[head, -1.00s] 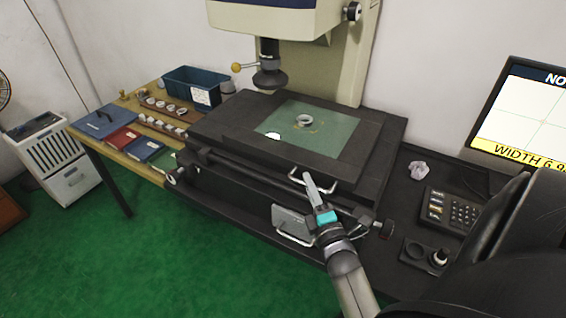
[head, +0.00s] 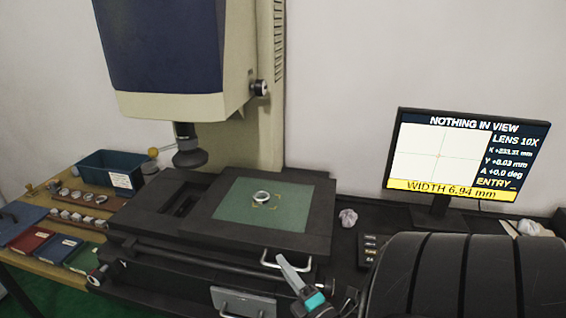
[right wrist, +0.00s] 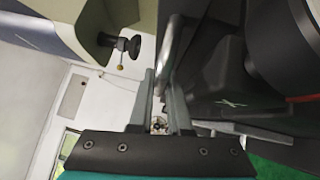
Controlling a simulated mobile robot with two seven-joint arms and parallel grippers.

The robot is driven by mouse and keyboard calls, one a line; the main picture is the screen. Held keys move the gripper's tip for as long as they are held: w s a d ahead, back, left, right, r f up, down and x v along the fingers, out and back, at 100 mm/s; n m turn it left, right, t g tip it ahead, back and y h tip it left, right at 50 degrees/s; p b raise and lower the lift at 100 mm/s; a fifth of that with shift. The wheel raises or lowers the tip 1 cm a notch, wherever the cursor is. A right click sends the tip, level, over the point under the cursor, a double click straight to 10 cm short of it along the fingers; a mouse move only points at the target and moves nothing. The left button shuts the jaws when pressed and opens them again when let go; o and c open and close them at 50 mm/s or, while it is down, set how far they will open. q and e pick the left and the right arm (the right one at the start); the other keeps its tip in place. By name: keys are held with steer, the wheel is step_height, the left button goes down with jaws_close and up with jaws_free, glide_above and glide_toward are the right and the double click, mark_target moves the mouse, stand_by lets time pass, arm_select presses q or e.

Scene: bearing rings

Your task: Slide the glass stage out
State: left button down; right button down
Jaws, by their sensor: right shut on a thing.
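The glass stage (head: 232,207) is a greenish plate in a dark frame, on the base of the measuring machine. It sits to the right of the lens (head: 188,155), and a dark slot in the base shows on its left. A pale metal ring (head: 261,197) lies on the glass. My right gripper (head: 282,262) is shut on the white wire handle (head: 297,267) at the stage's front right edge. My left gripper is not in view.
The monitor (head: 440,150) reads "NOTHING IN VIEW", "X +233.31 mm" and "WIDTH 6.94 mm". A blue bin (head: 105,170), trays of rings (head: 80,198) and books (head: 80,257) lie on the left table.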

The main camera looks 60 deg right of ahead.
steer(key=c, duration=1)
jaws_free()
steer(key=shift+s+d, duration=0.15)
steer(key=shift+s, duration=0.05)
steer(key=shift+o, duration=0.7)
steer(key=shift+w, duration=0.1)
